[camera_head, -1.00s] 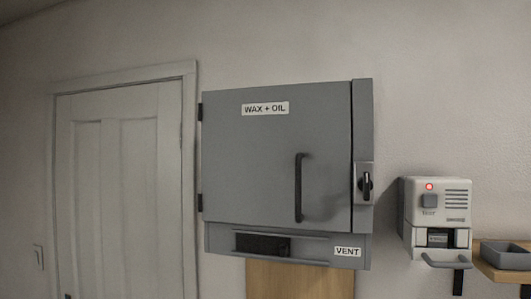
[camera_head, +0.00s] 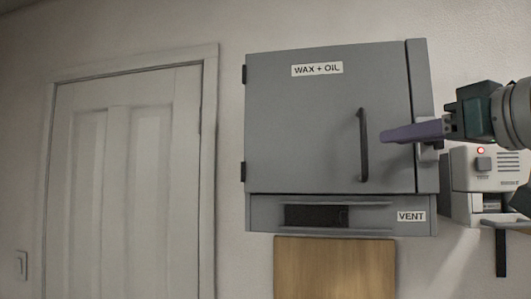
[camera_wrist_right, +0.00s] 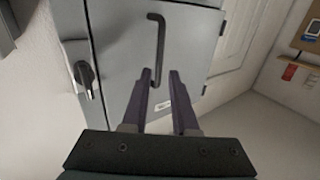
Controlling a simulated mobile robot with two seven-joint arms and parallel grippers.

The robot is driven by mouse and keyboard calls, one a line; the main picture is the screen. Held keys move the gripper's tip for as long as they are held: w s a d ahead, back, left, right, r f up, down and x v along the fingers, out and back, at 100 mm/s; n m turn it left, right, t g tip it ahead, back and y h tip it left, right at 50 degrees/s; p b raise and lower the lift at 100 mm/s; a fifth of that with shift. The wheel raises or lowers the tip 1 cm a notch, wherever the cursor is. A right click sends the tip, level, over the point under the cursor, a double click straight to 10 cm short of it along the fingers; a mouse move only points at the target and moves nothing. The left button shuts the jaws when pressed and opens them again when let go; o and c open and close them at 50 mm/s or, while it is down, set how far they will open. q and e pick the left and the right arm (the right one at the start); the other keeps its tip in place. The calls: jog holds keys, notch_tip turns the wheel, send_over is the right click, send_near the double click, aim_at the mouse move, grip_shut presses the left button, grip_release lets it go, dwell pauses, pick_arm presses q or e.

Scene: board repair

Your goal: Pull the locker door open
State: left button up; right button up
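The grey locker door (camera_head: 300,130), labelled WAX + OIL, is shut flush in its wall cabinet. Its black vertical bar handle (camera_head: 363,145) is near the door's right side. My right gripper (camera_head: 384,136) comes in from the right with its purple fingers pointing at the handle. In the right wrist view the handle (camera_wrist_right: 158,45) shows ahead, in line with the gap between the two parted fingers (camera_wrist_right: 160,72). The gripper is open, and I see no clear contact with the handle. A dark latch knob (camera_wrist_right: 85,75) shows left of the fingers; in the head view my gripper mostly hides it. My left gripper is out of view.
A VENT panel (camera_head: 265,213) with a dark slot is below the door. A white box (camera_head: 480,168) with a red light is on the wall behind my right arm. A wooden board (camera_head: 335,270) is underneath. A white room door (camera_head: 130,180) is at left.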

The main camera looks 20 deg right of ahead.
aim_at(366, 143)
jog(key=w+p, duration=0.5)
jog(key=w, duration=0.3)
jog(key=shift+w+a, duration=0.15)
jog(key=shift+w, duration=0.15)
grip_shut()
dwell(1.1)
